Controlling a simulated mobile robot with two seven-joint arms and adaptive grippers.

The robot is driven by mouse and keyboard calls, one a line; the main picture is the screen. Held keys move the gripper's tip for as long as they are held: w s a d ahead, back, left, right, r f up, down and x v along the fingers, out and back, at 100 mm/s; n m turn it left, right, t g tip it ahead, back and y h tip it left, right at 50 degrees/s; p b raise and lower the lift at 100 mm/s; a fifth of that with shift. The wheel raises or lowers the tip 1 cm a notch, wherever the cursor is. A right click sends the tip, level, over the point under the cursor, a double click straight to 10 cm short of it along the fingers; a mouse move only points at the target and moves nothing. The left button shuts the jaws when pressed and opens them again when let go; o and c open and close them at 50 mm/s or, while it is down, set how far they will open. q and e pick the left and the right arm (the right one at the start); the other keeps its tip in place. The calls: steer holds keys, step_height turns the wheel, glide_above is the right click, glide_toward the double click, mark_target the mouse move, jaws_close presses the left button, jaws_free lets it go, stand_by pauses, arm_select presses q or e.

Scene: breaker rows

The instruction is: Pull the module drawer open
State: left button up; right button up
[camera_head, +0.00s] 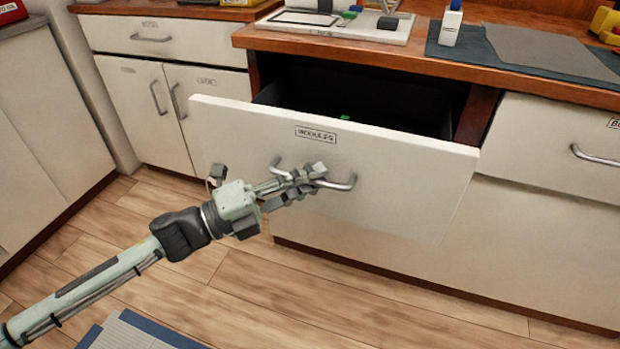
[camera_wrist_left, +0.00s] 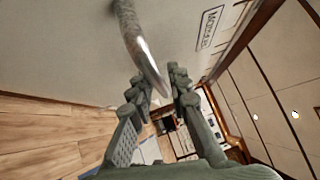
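The module drawer (camera_head: 390,170) is a white-fronted drawer with a "MODULES" label (camera_head: 315,134); it stands well out from the counter and its dark inside shows. Its curved metal handle (camera_head: 340,184) is on the front. My left gripper (camera_head: 305,178) is at the left-middle part of this handle. In the left wrist view, the handle (camera_wrist_left: 142,45) runs down between the two fingertips (camera_wrist_left: 160,82), and the fingers are closed around it. A small green item (camera_head: 345,117) shows inside the drawer; the rest of its contents is hidden. My right gripper is in neither view.
The wooden counter (camera_head: 270,40) above carries a white board (camera_head: 345,27), a grey-blue mat (camera_head: 600,70) and a small white bottle (camera_head: 450,25). Closed cabinets stand left and right. Wood floor (camera_head: 240,300) lies clear before the drawer.

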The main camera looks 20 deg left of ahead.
arm_select(q)
steer(key=shift+o, duration=0.8)
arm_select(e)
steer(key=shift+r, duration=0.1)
arm_select(q)
steer(key=v, duration=1.2)
steer(key=shift+f, duration=0.1)
steer(key=w+a+f+n+t+y, duration=0.4)
steer(key=w+a+f+n+y, duration=0.25)
steer(key=n+y, duration=0.45)
steer(key=s+a+f+n+g+y+p, duration=0.2)
steer(key=a+f+n+g+y, duration=0.2)
steer(key=f+n, duration=0.5)
steer(key=s+d+f+n+g, duration=0.3)
steer(key=s+f+g, duration=0.2)
steer(key=s+f, duration=0.2)
steer(key=s+d+f+n+g, duration=0.3)
steer(key=s+f+n+g, duration=0.1)
steer(key=s+f+g, duration=0.1)
step_height(320, 180, down, 2)
steer(key=shift+s+d+f+y, duration=0.15)
steer(key=shift+s+d+y, duration=0.15)
steer(key=shift+s, duration=0.6)
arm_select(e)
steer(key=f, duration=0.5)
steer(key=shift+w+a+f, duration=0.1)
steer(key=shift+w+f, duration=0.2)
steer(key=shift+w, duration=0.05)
